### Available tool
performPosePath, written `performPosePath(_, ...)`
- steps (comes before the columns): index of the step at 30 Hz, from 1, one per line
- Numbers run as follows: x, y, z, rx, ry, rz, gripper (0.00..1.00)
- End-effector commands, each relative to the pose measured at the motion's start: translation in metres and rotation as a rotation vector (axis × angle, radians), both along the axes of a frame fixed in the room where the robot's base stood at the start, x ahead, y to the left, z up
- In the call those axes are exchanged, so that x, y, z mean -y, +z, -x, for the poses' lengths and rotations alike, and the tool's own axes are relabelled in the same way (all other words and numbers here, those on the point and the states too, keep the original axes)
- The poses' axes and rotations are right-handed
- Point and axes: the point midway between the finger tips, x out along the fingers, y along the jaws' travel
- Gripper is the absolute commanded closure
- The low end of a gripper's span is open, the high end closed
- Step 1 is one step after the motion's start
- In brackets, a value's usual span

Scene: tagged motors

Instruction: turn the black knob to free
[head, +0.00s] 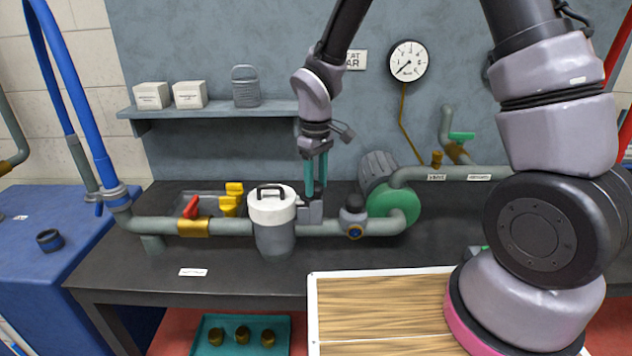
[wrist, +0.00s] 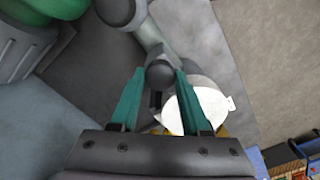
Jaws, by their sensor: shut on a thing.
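My gripper (head: 316,190) points down at the pipe line, just right of the white-lidded filter housing (head: 273,222). In the wrist view its two teal fingers (wrist: 160,76) are on either side of a dark round knob (wrist: 160,73), shut on it. I take this to be the black knob. In the head view the knob is hard to make out behind the fingertips, above a small grey block (head: 311,212) on the pipe. Any marks for its positions cannot be read.
A dark-topped round fitting (head: 353,205) and a green-fronted motor (head: 391,204) stand close on the right. A red lever (head: 191,207) and yellow handles (head: 232,198) are on the left. A shelf (head: 215,108) and gauge (head: 408,61) are behind. The bench front (head: 225,274) is mostly clear.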

Motion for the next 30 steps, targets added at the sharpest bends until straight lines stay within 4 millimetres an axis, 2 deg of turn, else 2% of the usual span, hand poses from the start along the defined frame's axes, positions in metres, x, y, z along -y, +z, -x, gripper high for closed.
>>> performPosePath(8,0.0003,0.0003,-0.0006,0.001,0.206,-0.001,1.0)
performPosePath(30,0.0003,0.0003,-0.0007,0.001,0.91,-0.001,1.0)
